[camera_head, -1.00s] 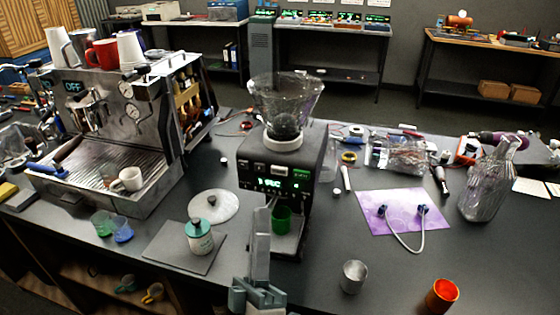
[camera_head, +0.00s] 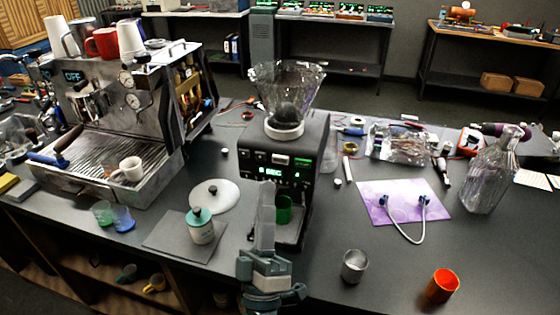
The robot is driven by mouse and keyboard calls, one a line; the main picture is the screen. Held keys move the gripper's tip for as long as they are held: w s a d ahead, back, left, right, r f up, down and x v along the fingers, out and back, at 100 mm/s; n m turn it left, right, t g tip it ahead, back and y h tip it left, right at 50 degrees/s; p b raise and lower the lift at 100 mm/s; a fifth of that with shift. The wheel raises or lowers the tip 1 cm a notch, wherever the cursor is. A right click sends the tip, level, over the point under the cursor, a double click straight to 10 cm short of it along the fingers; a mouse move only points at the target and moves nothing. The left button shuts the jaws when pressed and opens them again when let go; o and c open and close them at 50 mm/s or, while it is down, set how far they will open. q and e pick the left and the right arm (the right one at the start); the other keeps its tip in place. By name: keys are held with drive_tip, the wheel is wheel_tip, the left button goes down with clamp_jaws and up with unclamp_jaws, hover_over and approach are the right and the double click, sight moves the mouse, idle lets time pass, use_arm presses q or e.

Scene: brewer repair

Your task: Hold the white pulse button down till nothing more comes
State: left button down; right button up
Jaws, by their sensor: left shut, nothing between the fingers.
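The black grinder (camera_head: 312,150) stands mid-table with a clear hopper (camera_head: 287,88) on top. Its front has a row of small buttons above a lit green display (camera_head: 270,172). A pale button (camera_head: 280,159) sits in the middle of the row, beside a green one (camera_head: 302,162); which is the pulse button I cannot read. My left gripper (camera_head: 267,186) is shut and empty, fingers pointing up in front of the grinder. Its tips show just below the display, and contact cannot be told. A green cup (camera_head: 284,212) stands under the outlet, partly hidden by the fingers. My right gripper is not in view.
An espresso machine (camera_head: 140,110) stands at left. A teal-capped jar (camera_head: 200,228) stands on a grey mat (camera_head: 165,240) beside a white round lid (camera_head: 217,197). A metal cup (camera_head: 354,265) and an orange cup (camera_head: 442,286) are at front right. A purple mat (camera_head: 435,205) lies behind them.

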sight(280, 160)
use_arm(q)
drive_tip(key=shift+w+d+b, duration=0.15)
drive_tip(key=shift+w+d, duration=0.15)
drive_tip(key=shift+w, duration=0.55)
drive_tip(key=shift+w+d+b, duration=0.1)
drive_tip(key=shift+w+d, duration=0.15)
drive_tip(key=shift+w, duration=0.65)
drive_tip(key=shift+w+d+b, duration=0.15)
drive_tip(key=shift+w+d, duration=0.15)
drive_tip(key=shift+w, duration=0.55)
drive_tip(key=shift+w+d, duration=0.25)
drive_tip(key=shift+w, duration=0.45)
idle(4.7)
